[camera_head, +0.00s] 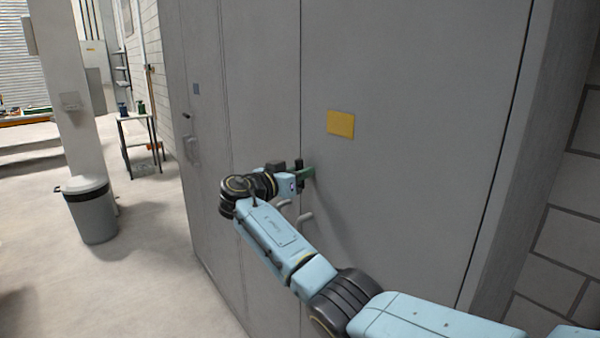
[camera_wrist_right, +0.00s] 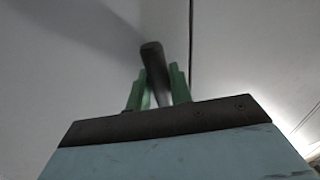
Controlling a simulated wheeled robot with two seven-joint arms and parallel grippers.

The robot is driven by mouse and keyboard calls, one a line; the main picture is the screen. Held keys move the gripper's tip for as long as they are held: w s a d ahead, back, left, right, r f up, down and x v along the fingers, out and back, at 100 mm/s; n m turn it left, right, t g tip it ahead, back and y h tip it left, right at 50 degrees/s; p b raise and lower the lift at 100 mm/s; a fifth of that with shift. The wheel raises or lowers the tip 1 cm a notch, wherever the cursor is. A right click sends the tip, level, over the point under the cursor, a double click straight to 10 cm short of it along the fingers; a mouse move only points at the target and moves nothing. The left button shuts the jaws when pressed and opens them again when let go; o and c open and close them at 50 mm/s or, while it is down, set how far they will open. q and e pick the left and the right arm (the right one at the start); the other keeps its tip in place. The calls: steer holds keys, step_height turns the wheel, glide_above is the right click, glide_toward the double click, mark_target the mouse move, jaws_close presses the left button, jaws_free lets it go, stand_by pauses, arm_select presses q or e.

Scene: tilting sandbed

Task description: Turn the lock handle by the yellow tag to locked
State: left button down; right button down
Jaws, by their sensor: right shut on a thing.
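The yellow tag (camera_head: 341,124) is on the grey cabinet door, up and to the right of my right gripper. My right gripper (camera_head: 306,174) is at the door face, close to the vertical seam between two doors. In the right wrist view its green fingers (camera_wrist_right: 158,86) are on either side of a dark lock handle (camera_wrist_right: 154,60) and shut on it. In the head view a dark piece of the handle (camera_head: 299,163) shows by the fingers; the rest is hidden. I cannot read its lock position. My left gripper is not in view.
A grey pull handle (camera_head: 305,218) sits on the door just below my right gripper. Another handle (camera_head: 191,150) is on the cabinet's left part. A bin (camera_head: 92,220) and a small table (camera_head: 136,117) stand to the left, with clear floor between.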

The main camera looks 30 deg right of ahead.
steer(key=shift+n+g+y+p, duration=0.3)
steer(key=shift+n, duration=0.9)
steer(key=shift+w+r+n+p, duration=0.1)
steer(key=shift+n+p, duration=0.4)
steer(key=shift+n, duration=0.7)
steer(key=n+g+p, duration=0.1)
steer(key=n, duration=0.2)
steer(key=shift+w+y, duration=0.1)
steer(key=shift+y, duration=0.3)
steer(key=shift+n+g+p, duration=0.4)
steer(key=shift+n+p, duration=0.1)
steer(key=shift+n, duration=0.7)
steer(key=shift+f+n+g, duration=0.25)
steer(key=shift+n+g, duration=0.05)
steer(key=shift+n, duration=0.7)
steer(key=shift+w+n+g+b, duration=0.1)
steer(key=shift+n+g+b, duration=0.2)
steer(key=shift+n+b, duration=0.5)
steer(key=shift+n, duration=0.4)
steer(key=c, duration=1.3)
jaws_free()
